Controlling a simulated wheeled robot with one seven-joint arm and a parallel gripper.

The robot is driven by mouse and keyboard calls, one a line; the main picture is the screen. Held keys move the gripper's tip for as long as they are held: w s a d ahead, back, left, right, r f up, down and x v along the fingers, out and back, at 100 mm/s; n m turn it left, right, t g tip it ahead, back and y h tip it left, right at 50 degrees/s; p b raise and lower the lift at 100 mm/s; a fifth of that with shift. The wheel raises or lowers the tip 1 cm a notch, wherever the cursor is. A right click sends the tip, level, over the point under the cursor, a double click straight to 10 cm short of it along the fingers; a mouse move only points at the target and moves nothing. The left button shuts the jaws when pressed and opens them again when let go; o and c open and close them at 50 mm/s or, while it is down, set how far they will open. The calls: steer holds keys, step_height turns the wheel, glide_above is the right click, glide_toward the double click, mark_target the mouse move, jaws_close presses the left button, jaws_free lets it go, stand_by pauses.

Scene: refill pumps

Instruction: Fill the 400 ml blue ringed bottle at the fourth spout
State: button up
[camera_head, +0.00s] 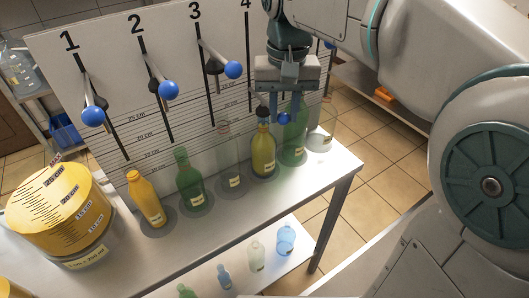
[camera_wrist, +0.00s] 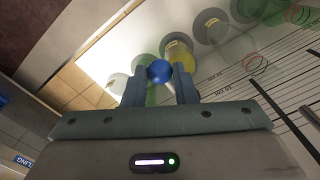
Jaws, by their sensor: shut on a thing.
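My gripper (camera_head: 283,112) is shut on a blue ball knob (camera_head: 283,120), low in front of the board to the right of the number 4 (camera_head: 246,3). The knob also shows between the fingers in the wrist view (camera_wrist: 159,71). A yellow bottle (camera_head: 263,155) and a taller green bottle (camera_head: 294,143) stand on the counter just below and behind the fingers. Two pale blue bottles, a larger one (camera_head: 286,240) and a small one (camera_head: 225,275), stand on the lower shelf. I cannot make out which is the 400 ml ringed bottle.
Levers one (camera_head: 92,116), two (camera_head: 169,90) and three (camera_head: 233,69) have blue knobs. A yellow bottle (camera_head: 149,204), a green bottle (camera_head: 187,180) and a clear bottle (camera_head: 230,160) stand along the counter (camera_head: 200,240). A large yellow graduated container (camera_head: 62,212) stands at left.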

step_height(320, 180, up, 14)
steer(key=p, duration=1.2)
steer(key=o, duration=0.9)
steer(key=shift+f, duration=0.35)
step_height(320, 180, up, 21)
steer(key=p, duration=0.7)
steer(key=shift+f, duration=0.15)
